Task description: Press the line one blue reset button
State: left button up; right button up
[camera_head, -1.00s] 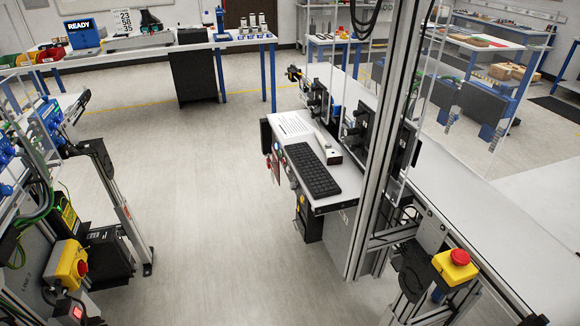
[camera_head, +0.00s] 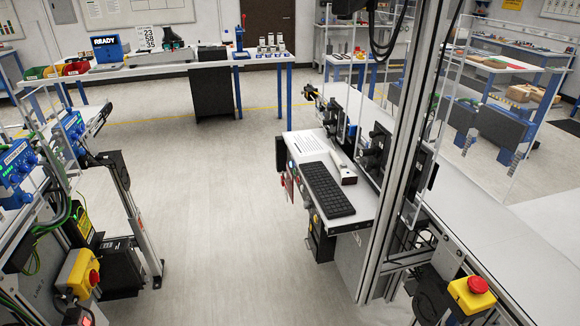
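I cannot make out a blue reset button for line one in this view. A yellow box with a red mushroom button (camera_head: 472,294) is mounted on the conveyor frame at the lower right. Another yellow box with a red button (camera_head: 78,276) is on the machine at the lower left. A console shelf with a black keyboard (camera_head: 328,190) stands at the centre right; small controls on its left edge are too small to tell apart. Neither of my grippers is in view.
A long white conveyor belt (camera_head: 478,232) runs along the right, with a metal post (camera_head: 408,150) in front of it. Blue units (camera_head: 18,170) sit on the left machine. A workbench (camera_head: 165,69) stands at the back. The grey floor (camera_head: 215,220) between is clear.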

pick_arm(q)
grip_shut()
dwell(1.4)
